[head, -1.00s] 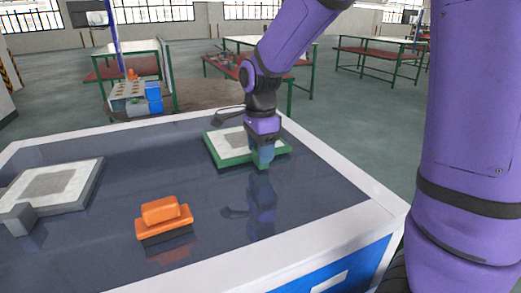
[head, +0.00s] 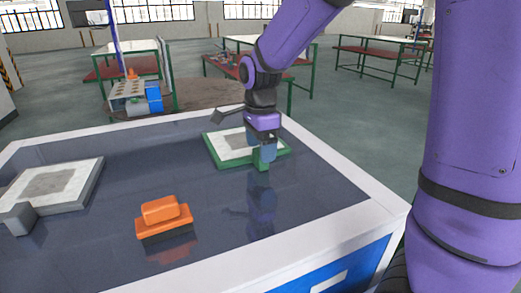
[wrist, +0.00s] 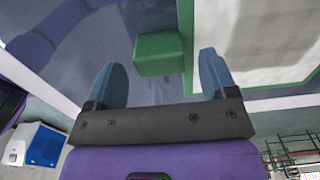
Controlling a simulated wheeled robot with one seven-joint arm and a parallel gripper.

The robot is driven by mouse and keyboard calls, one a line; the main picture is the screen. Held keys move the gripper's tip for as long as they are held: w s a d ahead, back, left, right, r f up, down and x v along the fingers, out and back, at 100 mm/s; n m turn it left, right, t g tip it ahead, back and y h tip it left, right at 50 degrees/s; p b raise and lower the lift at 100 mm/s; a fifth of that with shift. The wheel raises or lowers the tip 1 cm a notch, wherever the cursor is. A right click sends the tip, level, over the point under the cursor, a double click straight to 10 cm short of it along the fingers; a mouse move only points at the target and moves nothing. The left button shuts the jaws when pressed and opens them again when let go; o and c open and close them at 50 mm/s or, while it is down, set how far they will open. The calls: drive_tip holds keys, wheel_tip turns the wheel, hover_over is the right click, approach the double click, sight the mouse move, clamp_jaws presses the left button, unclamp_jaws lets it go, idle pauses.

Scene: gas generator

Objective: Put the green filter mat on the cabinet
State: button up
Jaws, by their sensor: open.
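The green filter mat (head: 211,150) has a green frame and a pale, grey-centred panel. It lies flat on the far right part of a dark, glossy top with a white rim (head: 330,228); this seems to be the cabinet. A green block-shaped handle (head: 262,162) stands at the mat's near edge. My gripper (head: 263,153) is over this edge, just above or behind the handle. In the wrist view, my gripper (wrist: 162,72) is open and empty. The mat's green handle (wrist: 158,52) shows beyond and between the fingertips, apart from both fingers.
An orange block-shaped item (head: 163,218) with a dark base sits at the front middle of the top. A grey-framed mat (head: 55,187) lies at the left. The dark surface between them is clear. Work tables (head: 130,65) stand on the floor behind.

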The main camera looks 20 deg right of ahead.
wheel_tip(320, 180, up, 11)
drive_tip(key=s+d+n+t, duration=0.2)
drive_tip(key=s+d+n, duration=0.1)
drive_tip(key=s+n, duration=0.6)
drive_tip(key=s+d+n+t, duration=0.3)
drive_tip(key=s+n, duration=0.6)
drive_tip(key=s, duration=0.4)
drive_tip(key=shift+r, duration=0.45)
